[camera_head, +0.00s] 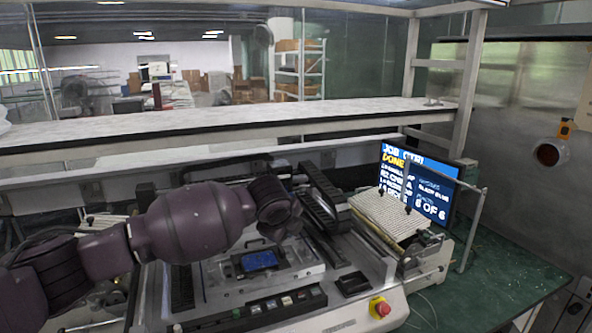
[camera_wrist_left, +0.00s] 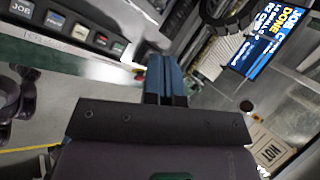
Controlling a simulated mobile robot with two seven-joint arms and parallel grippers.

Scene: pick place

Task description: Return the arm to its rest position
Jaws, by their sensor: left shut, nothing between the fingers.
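My left arm crosses the head view from the left edge, its dark purple links in front of the machine, and ends above the machine's middle. The gripper itself cannot be made out in the head view. In the left wrist view my left gripper (camera_wrist_left: 166,75) is shut, its two bluish fingers together with nothing between them. It points toward the machine's front area and touches nothing that I can see.
The machine (camera_head: 340,312) has a button row, a red knob (camera_head: 380,307) and a blue part in a fixture (camera_head: 258,262) below my arm. A screen (camera_head: 418,185) reads "DONE" and "6 OF 6". The green bench (camera_head: 510,265) at right is mostly clear. A shelf (camera_head: 230,118) spans behind.

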